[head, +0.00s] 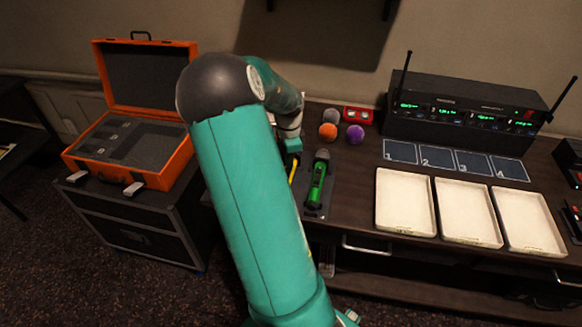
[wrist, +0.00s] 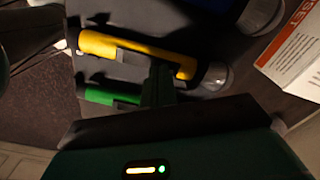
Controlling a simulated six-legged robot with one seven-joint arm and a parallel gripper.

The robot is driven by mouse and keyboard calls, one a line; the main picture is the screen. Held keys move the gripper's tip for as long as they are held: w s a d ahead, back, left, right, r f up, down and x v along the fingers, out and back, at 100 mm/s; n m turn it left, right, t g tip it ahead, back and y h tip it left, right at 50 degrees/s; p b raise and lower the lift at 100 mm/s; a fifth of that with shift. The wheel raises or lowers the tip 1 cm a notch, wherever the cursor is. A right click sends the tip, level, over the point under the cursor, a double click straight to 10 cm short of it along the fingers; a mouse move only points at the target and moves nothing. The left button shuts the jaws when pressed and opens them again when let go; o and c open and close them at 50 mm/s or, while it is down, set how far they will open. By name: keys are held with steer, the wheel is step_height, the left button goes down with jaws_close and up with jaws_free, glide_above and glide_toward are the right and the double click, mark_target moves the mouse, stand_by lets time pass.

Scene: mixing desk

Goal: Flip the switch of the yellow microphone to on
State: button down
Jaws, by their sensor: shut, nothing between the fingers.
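The yellow microphone (wrist: 102,45) lies across the upper middle of the wrist view, its round head at the right. A grey strip (wrist: 132,58), perhaps its switch plate, shows on the body; its on or off position cannot be told. My gripper (wrist: 160,78) is shut and empty, its fingers overlapping the yellow body just right of that strip. Whether they touch it cannot be told. In the head view only a thin yellow sliver (head: 293,171) shows beside my arm, below my gripper (head: 293,146).
The green microphone (head: 317,183) lies right of the yellow one; a blue microphone (wrist: 232,8) shows at the top of the wrist view. Foam balls (head: 328,131), white trays (head: 404,202) and a receiver (head: 460,108) stand to the right.

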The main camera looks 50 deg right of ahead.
steer(key=shift+f, duration=0.25)
steer(key=shift+r, duration=3.55)
